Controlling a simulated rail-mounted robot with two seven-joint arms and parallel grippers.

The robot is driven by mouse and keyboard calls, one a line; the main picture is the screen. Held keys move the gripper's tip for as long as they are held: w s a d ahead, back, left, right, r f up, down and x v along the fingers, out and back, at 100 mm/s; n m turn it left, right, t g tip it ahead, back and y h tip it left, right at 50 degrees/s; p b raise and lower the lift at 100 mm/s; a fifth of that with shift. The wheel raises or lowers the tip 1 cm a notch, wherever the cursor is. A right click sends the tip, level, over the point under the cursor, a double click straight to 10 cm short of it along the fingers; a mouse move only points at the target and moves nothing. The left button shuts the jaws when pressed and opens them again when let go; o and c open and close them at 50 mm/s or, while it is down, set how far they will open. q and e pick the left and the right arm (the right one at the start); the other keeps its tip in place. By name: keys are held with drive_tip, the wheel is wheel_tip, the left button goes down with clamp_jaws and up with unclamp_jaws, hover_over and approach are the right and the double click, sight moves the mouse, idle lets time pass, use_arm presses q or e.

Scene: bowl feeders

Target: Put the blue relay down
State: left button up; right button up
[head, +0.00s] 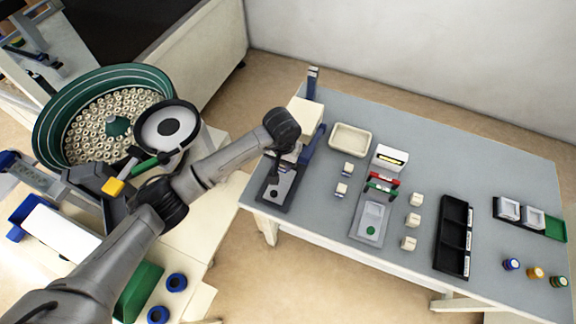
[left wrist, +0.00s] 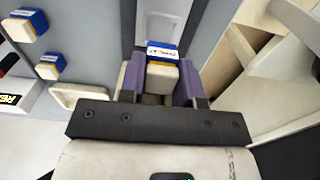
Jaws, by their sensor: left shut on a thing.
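My left gripper (head: 290,152) is over the near left part of the grey table, above a dark-based fixture (head: 277,192). In the left wrist view its two purple fingers (left wrist: 160,82) are shut on a blue relay (left wrist: 163,52) with a white label and a cream body. A grey plate with a pale recess (left wrist: 162,22) lies just beyond the held relay; I cannot tell whether they touch. In the head view the arm hides the held relay. Two similar blue and cream relays (head: 347,168) (head: 341,189) stand to the right. My right gripper is not in view.
A cream tray (head: 350,139) is behind the loose relays. A second fixture (head: 370,221) with red and green parts, several cream blocks (head: 413,220) and a black bin (head: 455,236) are further right. A green bowl feeder (head: 48,140) is at the left.

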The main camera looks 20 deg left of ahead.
sight(284, 176)
use_arm(q)
drive_tip(key=shift+w, duration=0.25)
drive_tip(key=shift+f, duration=0.25)
wheel_tip(284, 176, down, 4)
drive_tip(key=b, duration=0.2)
drive_tip(key=shift+s+b, duration=0.1)
drive_tip(key=shift+b, duration=0.3)
drive_tip(key=shift+f, duration=0.4)
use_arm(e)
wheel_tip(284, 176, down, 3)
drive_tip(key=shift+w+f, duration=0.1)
use_arm(q)
drive_tip(key=shift+b, duration=0.3)
drive_tip(key=o, duration=0.9)
drive_tip(key=shift+f, duration=0.1)
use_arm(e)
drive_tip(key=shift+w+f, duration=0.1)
